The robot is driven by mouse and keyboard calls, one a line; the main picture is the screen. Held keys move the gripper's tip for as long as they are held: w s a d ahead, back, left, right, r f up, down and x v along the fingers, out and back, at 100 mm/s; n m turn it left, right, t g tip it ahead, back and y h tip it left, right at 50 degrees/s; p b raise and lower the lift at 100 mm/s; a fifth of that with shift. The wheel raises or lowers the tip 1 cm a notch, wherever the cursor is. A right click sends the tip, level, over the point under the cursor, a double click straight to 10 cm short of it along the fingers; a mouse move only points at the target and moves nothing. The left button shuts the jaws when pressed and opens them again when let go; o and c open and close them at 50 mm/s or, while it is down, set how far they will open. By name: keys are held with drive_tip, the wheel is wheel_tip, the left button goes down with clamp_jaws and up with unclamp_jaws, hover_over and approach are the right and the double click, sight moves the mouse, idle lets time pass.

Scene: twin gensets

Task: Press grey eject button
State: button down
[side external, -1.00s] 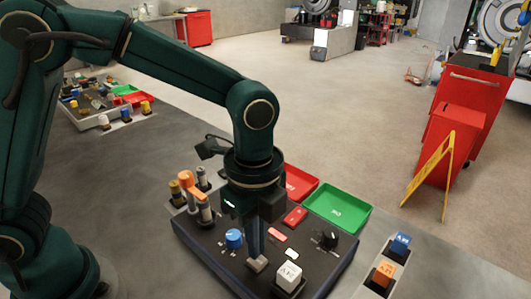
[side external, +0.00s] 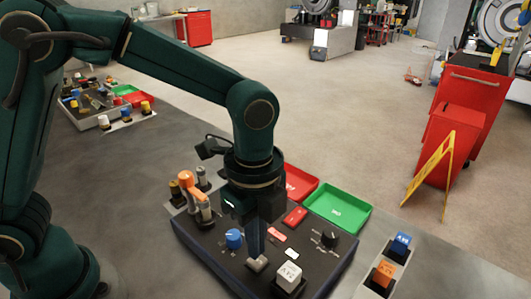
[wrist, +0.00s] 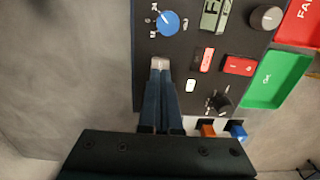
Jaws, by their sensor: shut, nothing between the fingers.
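The grey eject button (side external: 258,264) is a small light grey block on the dark control panel (side external: 215,257). It also shows in the wrist view (wrist: 160,62), right at the fingertips. My gripper (side external: 255,254) points down with its long dark fingers shut together and empty. In the wrist view, my gripper (wrist: 161,73) has its tips at the near edge of the button and partly covers it. I cannot tell whether the tips touch the button or hover just above it.
Orange-topped posts (side external: 195,190) stand behind left. Green (side external: 338,207) and red (side external: 300,183) trays lie beyond the panel.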

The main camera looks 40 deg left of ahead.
drive_tip(key=shift+f, duration=0.95)
idle(0.7)
wheel_tip(320, 180, up, 12)
idle(1.4)
